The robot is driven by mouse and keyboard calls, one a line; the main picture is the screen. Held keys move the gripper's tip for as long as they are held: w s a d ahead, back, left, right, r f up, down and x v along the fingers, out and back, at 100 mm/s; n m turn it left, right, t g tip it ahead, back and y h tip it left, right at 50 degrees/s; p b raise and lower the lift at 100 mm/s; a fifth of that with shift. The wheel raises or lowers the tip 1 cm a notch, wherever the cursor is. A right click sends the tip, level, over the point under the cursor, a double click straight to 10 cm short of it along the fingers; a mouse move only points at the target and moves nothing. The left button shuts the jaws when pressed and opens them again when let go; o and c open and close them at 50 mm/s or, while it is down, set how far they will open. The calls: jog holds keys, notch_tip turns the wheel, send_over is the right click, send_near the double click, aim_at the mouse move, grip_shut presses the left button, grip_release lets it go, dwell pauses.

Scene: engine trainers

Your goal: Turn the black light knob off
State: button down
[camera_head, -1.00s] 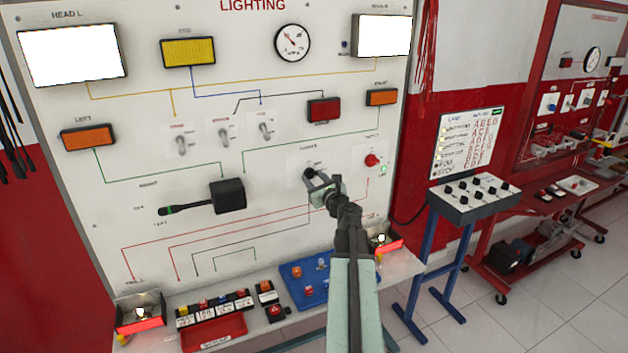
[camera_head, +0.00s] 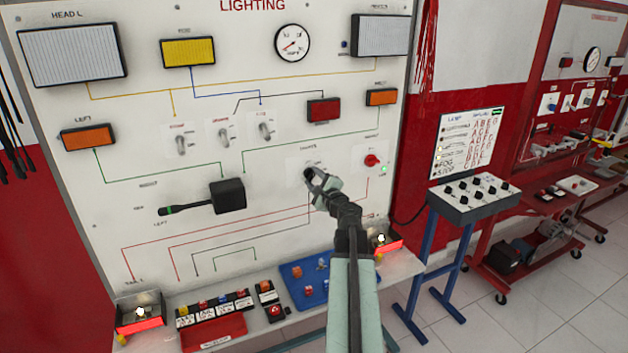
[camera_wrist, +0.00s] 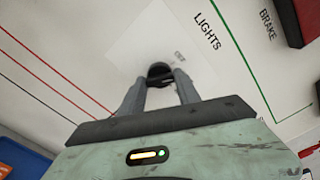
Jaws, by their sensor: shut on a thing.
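The black light knob (camera_head: 308,174) sits on its pale plate on the white lighting board, below a small label. In the wrist view the knob (camera_wrist: 160,73) shows between my fingertips, beside the word LIGHTS. My gripper (camera_head: 314,180) is shut on the knob, with one finger on each side. The wrist looks rolled, since the board's lettering runs at a slant in the wrist view. The left headlamp (camera_head: 73,54) and right headlamp (camera_head: 380,35) are grey and unlit. My gripper hides part of the knob in the head view.
A red knob (camera_head: 371,160) with a green light is to the right. Several toggle switches (camera_head: 223,134) are above left, and a black stalk lever (camera_head: 228,196) is left. A blue tray (camera_head: 292,272) lies on the shelf below.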

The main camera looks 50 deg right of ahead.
jog(key=n, duration=0.5)
jog(key=shift+n, duration=0.3)
dwell(0.4)
jog(key=c, duration=0.9)
grip_release()
jog(key=shift+w, duration=0.1)
jog(key=shift+o, duration=0.2)
jog(key=shift+a, duration=0.1)
jog(key=v, duration=0.8)
